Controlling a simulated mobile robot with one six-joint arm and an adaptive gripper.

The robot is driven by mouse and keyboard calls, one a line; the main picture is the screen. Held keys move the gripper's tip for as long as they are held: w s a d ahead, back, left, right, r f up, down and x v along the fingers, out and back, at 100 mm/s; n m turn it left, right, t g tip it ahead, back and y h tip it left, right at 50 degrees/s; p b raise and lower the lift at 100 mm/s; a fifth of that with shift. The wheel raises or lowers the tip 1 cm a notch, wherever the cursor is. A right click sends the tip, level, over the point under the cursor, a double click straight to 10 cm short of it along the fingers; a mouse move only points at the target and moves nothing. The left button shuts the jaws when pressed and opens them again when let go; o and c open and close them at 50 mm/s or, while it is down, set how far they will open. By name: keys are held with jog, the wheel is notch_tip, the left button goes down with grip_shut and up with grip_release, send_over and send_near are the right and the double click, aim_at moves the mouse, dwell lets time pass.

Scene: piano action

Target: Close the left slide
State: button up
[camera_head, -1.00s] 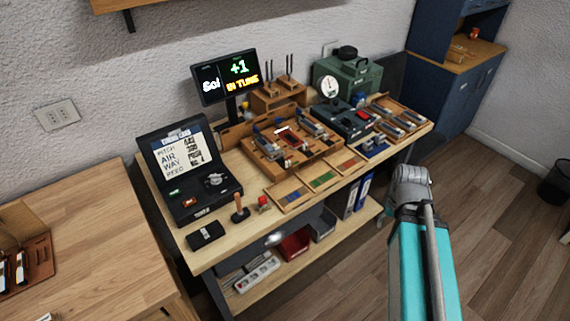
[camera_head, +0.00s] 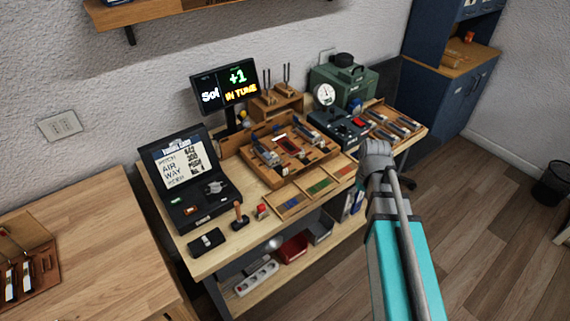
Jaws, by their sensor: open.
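A wooden work tray (camera_head: 292,172) stands in the middle of the bench. On it a grey slide-like part with a blue end (camera_head: 266,152) lies on the left, a red part (camera_head: 287,144) in the middle and a similar grey part (camera_head: 310,131) on the right. How far the left one is open is too small to tell. My gripper (camera_head: 376,150) is at the bench's front right edge, right of the tray and apart from it. It is open; its fingers are mostly hidden behind my wrist.
A black tuner case (camera_head: 190,178) and a display reading "+1 IN TUNE" (camera_head: 225,87) stand left of and behind the tray. Shallow colored boxes (camera_head: 320,186) lie in front. A green machine with gauge (camera_head: 345,80) and a black device (camera_head: 340,125) stand behind right.

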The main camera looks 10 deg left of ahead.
jog(key=w+a+r+n+p, duration=0.5)
jog(key=w+a, duration=0.3)
jog(key=a, duration=0.5)
notch_tip(320, 180, up, 5)
jog(key=n+p, duration=0.2)
jog(key=p, duration=0.2)
send_over(285, 169)
jog(key=shift+f, duration=0.15)
jog(key=shift+f+b, duration=0.25)
jog(key=shift+b, duration=0.2)
notch_tip(285, 169, down, 13)
jog(key=b, duration=1.3)
jog(key=shift+f, duration=0.15)
grip_shut()
